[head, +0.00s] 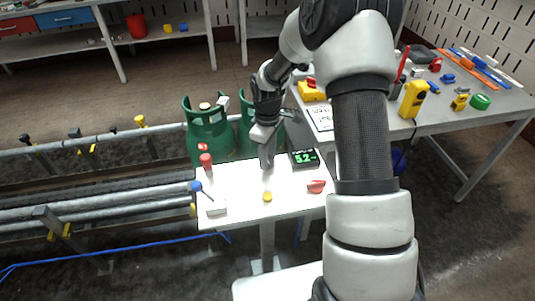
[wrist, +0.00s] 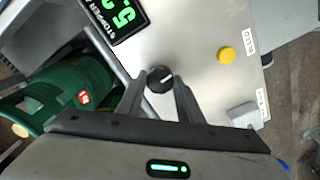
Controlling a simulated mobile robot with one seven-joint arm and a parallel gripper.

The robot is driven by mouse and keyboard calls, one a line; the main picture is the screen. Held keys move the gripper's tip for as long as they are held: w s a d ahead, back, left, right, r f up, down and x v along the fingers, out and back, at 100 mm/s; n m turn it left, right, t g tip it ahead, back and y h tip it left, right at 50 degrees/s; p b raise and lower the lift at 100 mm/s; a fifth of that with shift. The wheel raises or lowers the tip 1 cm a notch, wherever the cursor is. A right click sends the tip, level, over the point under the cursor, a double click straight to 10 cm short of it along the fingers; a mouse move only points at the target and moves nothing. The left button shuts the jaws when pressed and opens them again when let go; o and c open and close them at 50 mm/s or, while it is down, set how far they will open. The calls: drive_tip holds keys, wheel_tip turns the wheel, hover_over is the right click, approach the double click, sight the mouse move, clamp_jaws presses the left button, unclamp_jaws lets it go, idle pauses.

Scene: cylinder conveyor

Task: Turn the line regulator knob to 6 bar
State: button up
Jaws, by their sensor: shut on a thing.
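A black round knob (wrist: 160,79) with a white pointer line sits on the pale panel (wrist: 190,30). My gripper (wrist: 159,92) is shut on it, one finger on each side, in the wrist view. In the head view my gripper (head: 267,163) reaches down to the panel top (head: 240,180), and the knob is hidden there. A display (head: 304,158) beside it shows green digits that look like 5.2. In the wrist view the display (wrist: 117,17) is partly cut off, with a 5 readable.
The panel also carries a yellow button (head: 267,196), a red handle (head: 316,186) and a red-topped post (head: 206,161). Green gas cylinders (head: 208,132) stand behind it. Conveyor rails (head: 100,205) run to the left. A cluttered table (head: 455,110) stands at right.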

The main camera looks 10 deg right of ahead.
drive_tip(key=shift+n+p, duration=0.4)
drive_tip(key=shift+n, duration=0.9)
drive_tip(key=o, duration=1.1)
drive_tip(key=shift+c, duration=0.2)
wheel_tip(320, 180, up, 18)
drive_tip(key=p, duration=0.2)
drive_tip(key=shift+f, duration=0.25)
